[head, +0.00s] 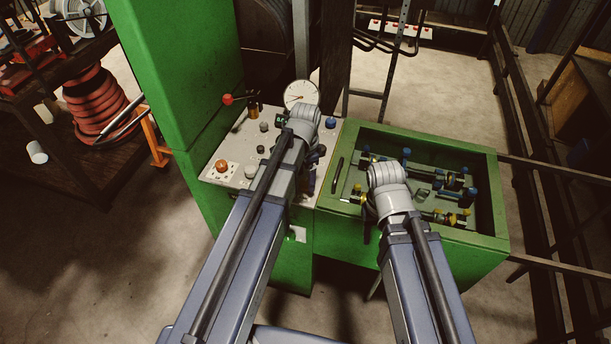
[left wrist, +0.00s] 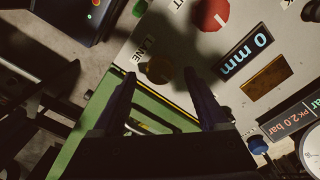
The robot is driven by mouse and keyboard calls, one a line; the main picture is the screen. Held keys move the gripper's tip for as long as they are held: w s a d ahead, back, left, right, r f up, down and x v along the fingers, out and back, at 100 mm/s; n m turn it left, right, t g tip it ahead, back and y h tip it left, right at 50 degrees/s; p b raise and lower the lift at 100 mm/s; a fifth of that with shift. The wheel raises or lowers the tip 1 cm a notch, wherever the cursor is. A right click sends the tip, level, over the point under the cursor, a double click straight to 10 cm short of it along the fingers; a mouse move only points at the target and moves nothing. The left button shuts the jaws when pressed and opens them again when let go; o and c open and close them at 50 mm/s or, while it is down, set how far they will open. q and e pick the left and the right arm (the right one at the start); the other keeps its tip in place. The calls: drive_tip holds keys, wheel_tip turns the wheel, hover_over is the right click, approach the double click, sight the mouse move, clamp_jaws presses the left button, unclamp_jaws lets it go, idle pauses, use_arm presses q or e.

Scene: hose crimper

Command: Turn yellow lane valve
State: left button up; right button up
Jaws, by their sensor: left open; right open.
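The yellow-marked lane fittings (head: 441,215) lie in the near row of the green tray, partly behind my right wrist. A dark, brownish round knob (left wrist: 158,70) beside the printed word LANE is on the light panel in the left wrist view. My left gripper (head: 313,172) is over the panel's right side, by the tray's left edge. In the left wrist view its blue fingers (left wrist: 160,76) are apart with the knob seen between their tips; contact cannot be told. My right gripper (head: 368,223) is at the tray's near left part, open and mostly hidden by its wrist.
The green tray (head: 487,238) also holds blue-capped fittings (head: 407,154) in its far row. A red hose coil (head: 99,105) stands left.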

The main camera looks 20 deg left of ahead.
sight(305, 182)
use_arm(q)
wheel_tip(305, 182, up, 6)
drive_tip(key=p, duration=0.5)
use_arm(e)
wheel_tip(305, 182, up, 6)
drive_tip(key=shift+f, duration=0.1)
use_arm(q)
drive_tip(key=shift+s+d+f, duration=0.15)
drive_tip(key=shift+s+d, duration=0.1)
drive_tip(key=s+d+f+n+b, duration=0.2)
drive_tip(key=s+d+n, duration=0.1)
drive_tip(key=s+d, duration=0.2)
drive_tip(key=s+d+f+n+y+b, duration=0.1)
drive_tip(key=s+d+f+n+b, duration=0.1)
drive_tip(key=s+d, duration=0.3)
drive_tip(key=s, duration=0.4)
drive_tip(key=shift+n, duration=0.4)
use_arm(e)
wheel_tip(305, 182, down, 4)
drive_tip(key=shift+f, duration=0.1)
use_arm(q)
drive_tip(key=shift+w, duration=0.1)
idle(2.7)
